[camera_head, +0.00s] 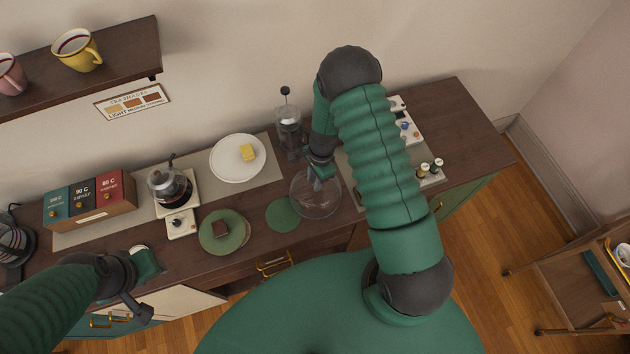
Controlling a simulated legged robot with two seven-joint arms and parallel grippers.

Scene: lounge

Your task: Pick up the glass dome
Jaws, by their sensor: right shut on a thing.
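The clear glass dome (318,196) is at the middle of the view, near the front edge of the dark wooden counter, with its top at my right gripper. My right gripper (322,172) is shut on the dome's top, partly hidden by its own wrist. I cannot tell whether the dome's rim touches the counter. My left gripper (142,285) is at the lower left, in front of the counter edge; its fingers are not clear.
A green round mat (283,215) lies left of the dome. A green plate with a brown cake piece (224,231), a white plate with a yellow piece (237,158), a French press (289,132) and a coffee pot on a scale (170,187) stand nearby. A shelf with mugs (78,50) overhangs upper left.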

